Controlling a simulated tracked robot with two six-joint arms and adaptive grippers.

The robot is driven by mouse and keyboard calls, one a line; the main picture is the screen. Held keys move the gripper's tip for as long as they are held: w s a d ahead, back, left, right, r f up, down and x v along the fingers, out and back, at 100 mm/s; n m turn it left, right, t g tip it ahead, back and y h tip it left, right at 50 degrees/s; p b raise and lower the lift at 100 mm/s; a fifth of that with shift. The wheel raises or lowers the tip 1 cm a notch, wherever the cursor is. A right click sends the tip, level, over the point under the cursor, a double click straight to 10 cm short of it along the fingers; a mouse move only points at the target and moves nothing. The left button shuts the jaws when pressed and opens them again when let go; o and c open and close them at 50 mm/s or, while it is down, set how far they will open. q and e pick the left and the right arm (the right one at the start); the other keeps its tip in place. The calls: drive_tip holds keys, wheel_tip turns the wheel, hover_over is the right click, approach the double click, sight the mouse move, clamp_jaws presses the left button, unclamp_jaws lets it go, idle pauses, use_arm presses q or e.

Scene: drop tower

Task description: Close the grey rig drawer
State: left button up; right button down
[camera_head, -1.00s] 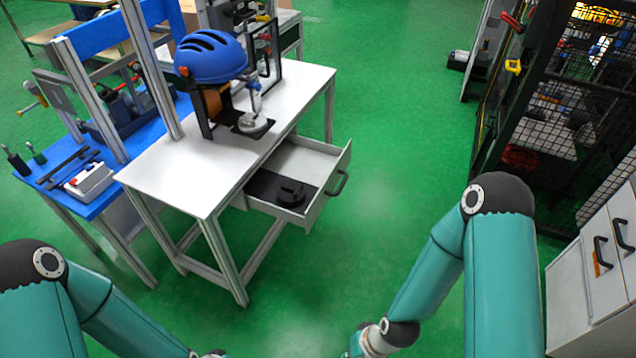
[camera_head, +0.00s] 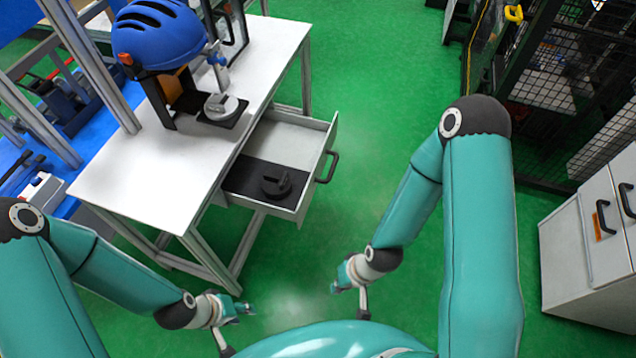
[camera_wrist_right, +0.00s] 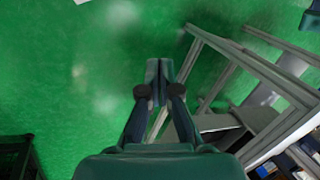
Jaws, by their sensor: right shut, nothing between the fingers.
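The grey rig drawer (camera_head: 318,184) stands pulled out from the side of the white-topped table (camera_head: 150,178) in the head view. Its black handle (camera_head: 328,167) is on the outer front face. A black mat with a dark round piece (camera_head: 276,182) lies inside. My right gripper (camera_head: 339,281) is below and right of the drawer in the picture, apart from the handle. In the right wrist view its fingers (camera_wrist_right: 158,72) are together and empty. My left gripper (camera_head: 245,309) is below the table's near corner; its finger gap is too small to tell.
A blue helmet (camera_head: 155,37) on a stand and a round metal piece (camera_head: 221,106) are on the table. A blue bench (camera_head: 98,120) stands at left, a grey cabinet (camera_head: 570,258) and a mesh cage (camera_head: 545,95) at right. Green floor (camera_head: 375,140) before the drawer is clear.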

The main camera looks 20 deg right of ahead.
drive_tip(key=m+t+y+b, duration=0.9)
drive_tip(key=m+y+b, duration=0.2)
drive_tip(key=m+b, duration=1.05)
approach(310, 183)
drive_tip(key=shift+m, duration=0.65)
drive_tip(key=x, duration=0.7)
drive_tip(key=shift+w+a, duration=0.1)
